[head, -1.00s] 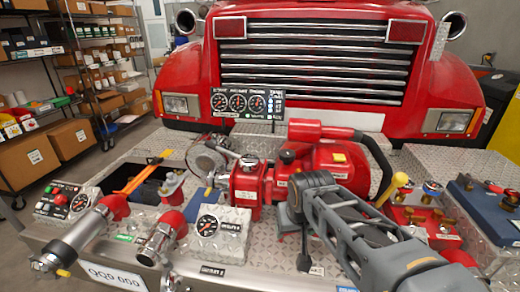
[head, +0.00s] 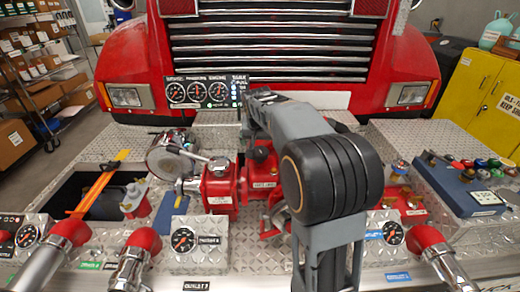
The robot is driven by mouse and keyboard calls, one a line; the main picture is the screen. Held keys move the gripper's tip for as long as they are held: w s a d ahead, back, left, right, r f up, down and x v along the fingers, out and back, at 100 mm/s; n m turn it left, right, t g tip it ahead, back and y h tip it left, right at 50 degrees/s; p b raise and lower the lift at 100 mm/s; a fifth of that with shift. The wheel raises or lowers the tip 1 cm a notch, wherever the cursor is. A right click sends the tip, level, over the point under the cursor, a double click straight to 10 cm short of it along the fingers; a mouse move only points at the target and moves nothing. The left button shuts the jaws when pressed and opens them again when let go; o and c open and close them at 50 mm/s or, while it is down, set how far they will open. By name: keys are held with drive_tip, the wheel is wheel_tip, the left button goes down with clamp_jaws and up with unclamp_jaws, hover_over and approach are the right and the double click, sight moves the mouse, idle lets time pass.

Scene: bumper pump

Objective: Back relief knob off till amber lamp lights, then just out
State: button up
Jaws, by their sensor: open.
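The gauge panel (head: 208,92) stands upright at the back of the deck, with three round gauges. The column of small lights (head: 238,90) at its right end shows blue and pale dots; I make out no lit amber lamp. A red pump body (head: 218,187) stands mid-deck, and a dark knob (head: 262,153) sits on the red part just right of it. I cannot tell whether this is the relief knob. My arm rises from the bottom and reaches over the deck toward the panel. Its far end is close to the panel's right edge; my gripper's fingers are hidden there.
Red-capped pipes (head: 142,242) and small gauge boxes (head: 190,240) line the front edge. An open dark well with an orange bar (head: 100,185) lies left. A blue box with coloured knobs (head: 468,190) stands right. The truck's grille (head: 275,50) closes the back.

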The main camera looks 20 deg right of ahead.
sight(260, 151)
drive_tip(key=x, duration=0.7)
drive_tip(key=shift+p, duration=0.4)
drive_tip(key=shift+c, duration=0.2)
drive_tip(key=shift+r, duration=0.1)
drive_tip(key=c, duration=0.9)
drive_tip(key=shift+n+y+b, duration=0.5)
drive_tip(key=shift+n+y, duration=0.2)
drive_tip(key=shift+n, duration=1)
drive_tip(key=o, duration=0.9)
drive_tip(key=shift+s, duration=0.1)
drive_tip(key=shift+o, duration=0.2)
